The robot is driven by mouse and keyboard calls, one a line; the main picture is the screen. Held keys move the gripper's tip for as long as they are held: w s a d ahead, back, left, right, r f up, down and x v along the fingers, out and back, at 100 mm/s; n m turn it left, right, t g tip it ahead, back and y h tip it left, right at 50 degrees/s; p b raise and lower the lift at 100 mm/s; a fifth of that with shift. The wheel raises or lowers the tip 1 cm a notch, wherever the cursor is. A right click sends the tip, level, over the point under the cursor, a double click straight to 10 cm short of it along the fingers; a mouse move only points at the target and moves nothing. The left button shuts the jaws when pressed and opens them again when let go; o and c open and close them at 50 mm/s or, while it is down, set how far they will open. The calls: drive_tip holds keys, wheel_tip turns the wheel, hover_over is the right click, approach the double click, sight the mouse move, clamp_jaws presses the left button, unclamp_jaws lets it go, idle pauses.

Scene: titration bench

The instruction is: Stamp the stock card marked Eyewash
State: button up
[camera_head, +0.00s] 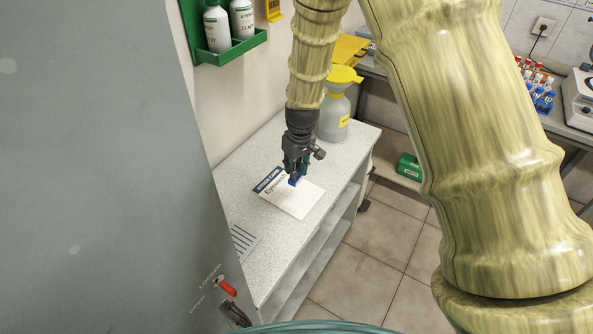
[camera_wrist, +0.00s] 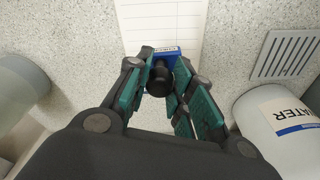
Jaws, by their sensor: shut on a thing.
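The stock card (camera_head: 297,201) lies flat on the speckled bench top, white with a blue header and the word Eyewash partly visible. Its lined area also shows at the top of the wrist view (camera_wrist: 158,20). My gripper (camera_head: 296,168) points down over the card, and its fingers (camera_wrist: 160,88) are shut around the black handle of a stamp. The stamp (camera_wrist: 165,53) has a blue base with a small white label, and the base also shows in the head view (camera_head: 293,182). It overlaps the card in both views; I cannot tell whether it touches.
A grey container with a yellow top (camera_head: 335,115) stands behind my gripper on the bench. A slotted grille (camera_head: 243,241) lies at the near left. The wrist view shows a bottle labelled WATER (camera_wrist: 275,125) at right. A large grey panel (camera_head: 100,170) fills the left.

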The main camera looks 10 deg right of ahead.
sight(296, 182)
drive_tip(key=shift+w+f+b, duration=0.3)
drive_tip(key=shift+w+f, duration=0.15)
drive_tip(key=shift+f, duration=0.35)
drive_tip(key=shift+s+f+b, duration=0.4)
drive_tip(key=shift+b, duration=0.1)
drive_tip(key=f+b, duration=0.1)
drive_tip(key=f, duration=0.1)
drive_tip(key=shift+w+f+b, duration=0.2)
drive_tip(key=shift+f+b, duration=0.15)
drive_tip(key=shift+s+f+b, duration=0.15)
drive_tip(key=shift+f+b, duration=0.3)
drive_tip(key=shift+f, duration=0.1)
drive_tip(key=shift+f, duration=0.55)
idle(1.1)
drive_tip(key=shift+r+p, duration=2.45)
drive_tip(key=shift+r, duration=1.1)
